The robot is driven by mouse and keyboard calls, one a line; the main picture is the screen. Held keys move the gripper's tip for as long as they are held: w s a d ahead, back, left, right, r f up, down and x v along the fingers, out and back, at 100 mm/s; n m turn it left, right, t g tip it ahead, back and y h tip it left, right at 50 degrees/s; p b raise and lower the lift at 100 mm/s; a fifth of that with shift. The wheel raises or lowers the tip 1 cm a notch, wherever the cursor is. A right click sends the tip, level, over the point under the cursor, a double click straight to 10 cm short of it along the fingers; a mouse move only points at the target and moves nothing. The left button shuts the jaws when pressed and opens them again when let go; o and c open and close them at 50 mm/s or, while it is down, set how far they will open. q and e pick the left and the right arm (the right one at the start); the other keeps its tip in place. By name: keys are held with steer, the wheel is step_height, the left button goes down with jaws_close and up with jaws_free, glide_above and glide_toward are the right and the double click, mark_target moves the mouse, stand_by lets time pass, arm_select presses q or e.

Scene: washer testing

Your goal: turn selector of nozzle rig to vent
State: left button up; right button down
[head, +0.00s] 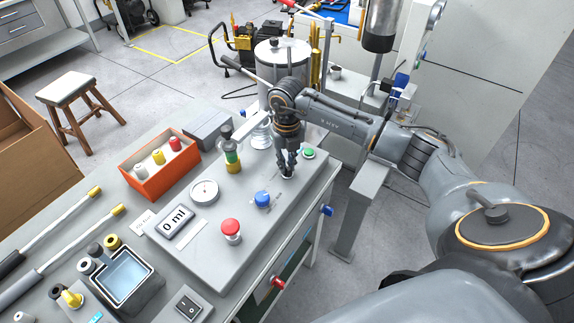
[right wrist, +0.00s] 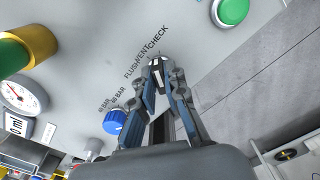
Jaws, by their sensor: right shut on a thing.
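The nozzle rig (head: 262,228) is a grey sloped panel on the bench. My right gripper (head: 287,170) reaches down onto its right part, and its two fingers are shut on the selector (right wrist: 157,62), a small dark knob with a light mark on top. The labels FLUSH, VENT and CHECK (right wrist: 146,52) curve around the knob in the right wrist view. The fingers hide most of the knob, and I cannot tell for certain which label its mark faces. My left gripper is not in view.
Near the selector are a green button (head: 308,153), a blue knob (head: 263,199), a red button (head: 231,228), a gauge (head: 204,191) and a green-and-yellow post (head: 232,160). An orange bin (head: 158,184) stands left of the panel. Open floor lies right of the bench.

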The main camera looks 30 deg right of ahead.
steer(key=n+b, duration=0.2)
steer(key=n, duration=0.2)
steer(key=shift+f, duration=0.1)
steer(key=shift+a+n+b, duration=0.1)
steer(key=shift+n+b, duration=0.7)
steer(key=shift+n, duration=0.4)
steer(key=c, duration=1.4)
jaws_free()
steer(key=shift+r, duration=0.2)
step_height(320, 180, up, 12)
steer(key=shift+f, duration=0.1)
